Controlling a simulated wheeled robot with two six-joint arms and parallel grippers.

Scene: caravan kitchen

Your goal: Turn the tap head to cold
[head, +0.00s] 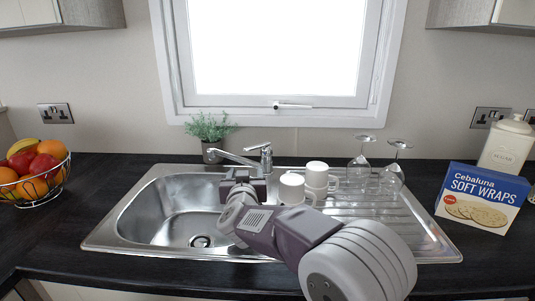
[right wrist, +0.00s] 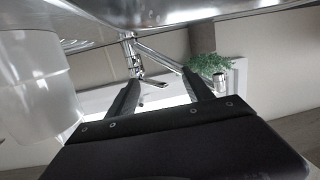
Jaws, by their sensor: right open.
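The chrome tap (head: 266,158) stands upright at the back edge of the sink, its spout reaching left over the bowl. Its tap head has a lever (head: 257,147) that points left and slightly toward me. In the right wrist view, which is upside down, the tap (right wrist: 132,55) and its lever (right wrist: 155,84) show beyond the fingers. My right gripper (head: 243,174) is over the sink, in front of the tap and below the lever. Its fingers (right wrist: 160,82) are apart with nothing held. I cannot tell any contact with the tap. My left gripper is out of view.
White mugs (head: 292,190) stand just right of my gripper on the steel sink (head: 140,212), with upturned glasses (head: 391,178) farther right. A potted plant (head: 209,128) stands behind the spout.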

